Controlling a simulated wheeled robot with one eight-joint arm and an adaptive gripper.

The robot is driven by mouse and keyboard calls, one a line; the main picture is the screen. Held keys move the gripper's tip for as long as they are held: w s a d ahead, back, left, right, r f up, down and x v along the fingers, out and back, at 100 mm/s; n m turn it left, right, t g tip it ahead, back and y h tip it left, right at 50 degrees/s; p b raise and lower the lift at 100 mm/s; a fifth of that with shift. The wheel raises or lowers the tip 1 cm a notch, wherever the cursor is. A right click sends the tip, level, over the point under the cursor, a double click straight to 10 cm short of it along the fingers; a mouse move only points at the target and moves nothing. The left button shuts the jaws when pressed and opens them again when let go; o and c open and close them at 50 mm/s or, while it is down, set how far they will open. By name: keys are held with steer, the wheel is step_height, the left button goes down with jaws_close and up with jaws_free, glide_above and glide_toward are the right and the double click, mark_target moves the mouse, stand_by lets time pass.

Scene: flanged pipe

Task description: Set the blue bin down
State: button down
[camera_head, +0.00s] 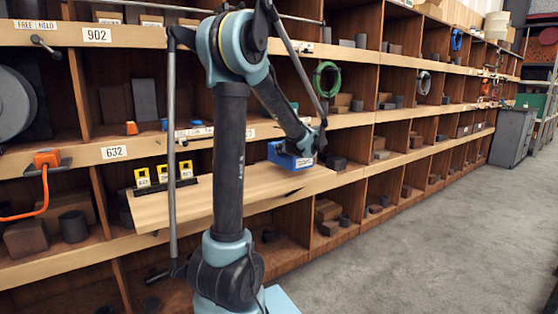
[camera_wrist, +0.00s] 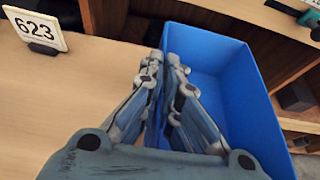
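The open-topped blue bin (camera_head: 277,154) is at the far right end of the pull-out wooden board (camera_head: 185,203) in the head view. In the wrist view the blue bin (camera_wrist: 210,60) is empty as far as I can see. My gripper (camera_wrist: 168,62) has one finger on each side of the bin's left wall and is shut on it. My gripper also shows above the bin in the head view (camera_head: 300,143), partly hidden by its own links. I cannot tell whether the bin's underside touches the board.
Yellow tags (camera_head: 162,173) stand on a dark strip at the board's back. A white 623 card (camera_wrist: 35,28) stands on the board in the wrist view. Shelf compartments with dark blocks surround the board. The board's left part is bare, and the grey floor (camera_head: 440,240) is clear.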

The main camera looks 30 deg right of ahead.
mark_target(280, 165)
steer(key=shift+f, duration=1.95)
steer(key=c, duration=1.8)
jaws_free()
steer(key=v, duration=1.2)
